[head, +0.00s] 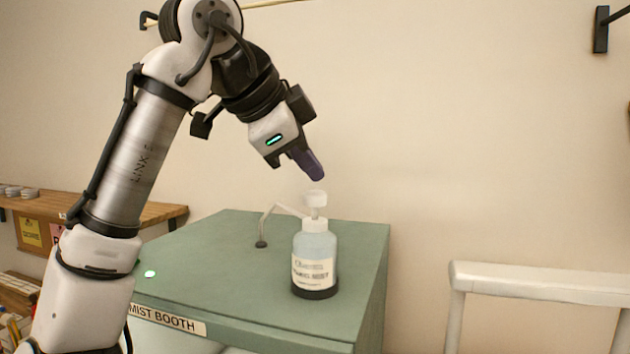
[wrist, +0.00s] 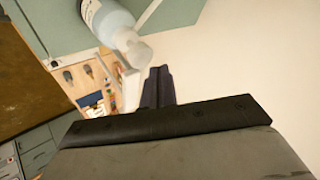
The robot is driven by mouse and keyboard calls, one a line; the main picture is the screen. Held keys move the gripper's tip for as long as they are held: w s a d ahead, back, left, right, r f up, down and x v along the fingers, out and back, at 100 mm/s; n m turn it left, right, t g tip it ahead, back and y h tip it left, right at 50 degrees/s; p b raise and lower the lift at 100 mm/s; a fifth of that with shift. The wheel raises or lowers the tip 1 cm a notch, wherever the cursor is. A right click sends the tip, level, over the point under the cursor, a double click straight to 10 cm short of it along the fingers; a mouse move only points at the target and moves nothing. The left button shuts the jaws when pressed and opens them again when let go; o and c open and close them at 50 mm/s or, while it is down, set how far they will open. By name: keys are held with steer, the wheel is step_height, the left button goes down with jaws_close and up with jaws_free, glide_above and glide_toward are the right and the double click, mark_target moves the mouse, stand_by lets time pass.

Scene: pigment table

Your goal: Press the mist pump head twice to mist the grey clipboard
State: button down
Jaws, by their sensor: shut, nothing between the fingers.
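The mist bottle (head: 315,260) stands upright on top of the green mist booth (head: 205,262). It has a pale, translucent body, a label and a dark base. Its white pump head (head: 315,198) is on top, with a thin spout tube reaching left. My gripper (head: 316,175) is shut and empty, tilted down, a little above the pump head and apart from it. In the wrist view the closed fingers (wrist: 157,88) are beside the pump head (wrist: 138,54), with the bottle (wrist: 107,20) at the top. I cannot see the grey clipboard in either view.
A white rail (head: 540,280) stands to the right of the booth. A wooden shelf (head: 150,213) with small items is at the left. The booth top around the bottle is mostly clear, apart from a small dark-footed post (head: 261,243) under the spout.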

mark_target(308, 193)
steer(key=shift+r, duration=0.1)
steer(key=shift+r, duration=2.45)
